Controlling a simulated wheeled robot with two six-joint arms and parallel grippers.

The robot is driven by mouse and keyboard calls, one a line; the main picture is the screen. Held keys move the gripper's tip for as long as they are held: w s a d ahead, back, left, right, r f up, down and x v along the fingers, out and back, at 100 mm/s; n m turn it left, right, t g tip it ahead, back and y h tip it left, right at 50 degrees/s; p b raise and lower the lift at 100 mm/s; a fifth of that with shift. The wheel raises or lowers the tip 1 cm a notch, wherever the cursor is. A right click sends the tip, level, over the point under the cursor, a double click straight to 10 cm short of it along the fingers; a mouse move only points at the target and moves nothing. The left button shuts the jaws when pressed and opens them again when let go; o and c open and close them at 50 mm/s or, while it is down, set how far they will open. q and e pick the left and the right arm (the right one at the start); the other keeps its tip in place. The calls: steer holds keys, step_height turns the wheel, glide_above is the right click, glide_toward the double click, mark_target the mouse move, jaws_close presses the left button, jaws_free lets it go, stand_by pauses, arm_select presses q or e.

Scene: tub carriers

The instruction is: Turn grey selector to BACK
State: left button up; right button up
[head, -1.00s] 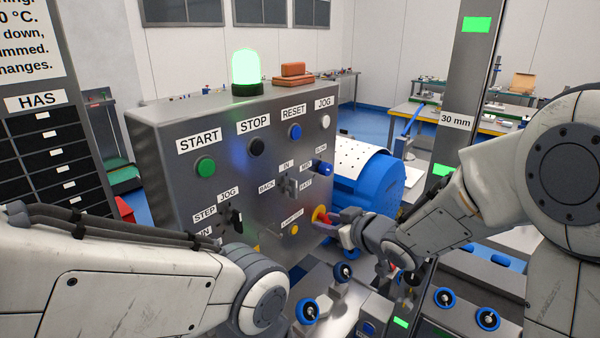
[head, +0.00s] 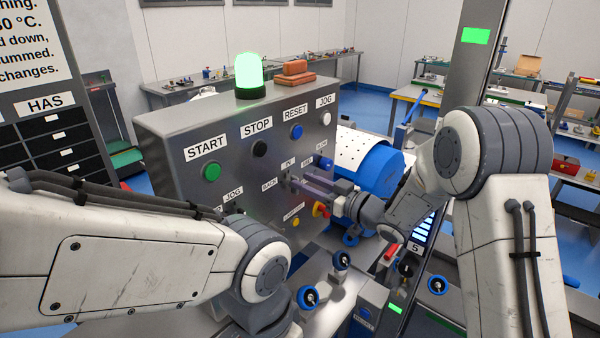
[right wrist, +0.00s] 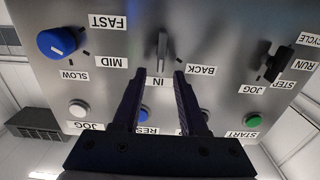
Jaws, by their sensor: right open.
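In the head view the selector (head: 286,178) is partly hidden by my right gripper (head: 301,184). My right gripper (right wrist: 160,74) is open, its two fingers reaching towards the panel on either side of the lever's line, and holds nothing. My left gripper is out of view.
The blue speed knob (right wrist: 60,42) and black STEP/RUN selector (right wrist: 278,62) flank the grey selector in the right wrist view. START (head: 211,171), STOP (head: 260,148) and RESET (head: 296,131) buttons lie above it.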

steer(key=shift+p+x, duration=0.3)
steer(key=shift+x, duration=0.95)
jaws_close()
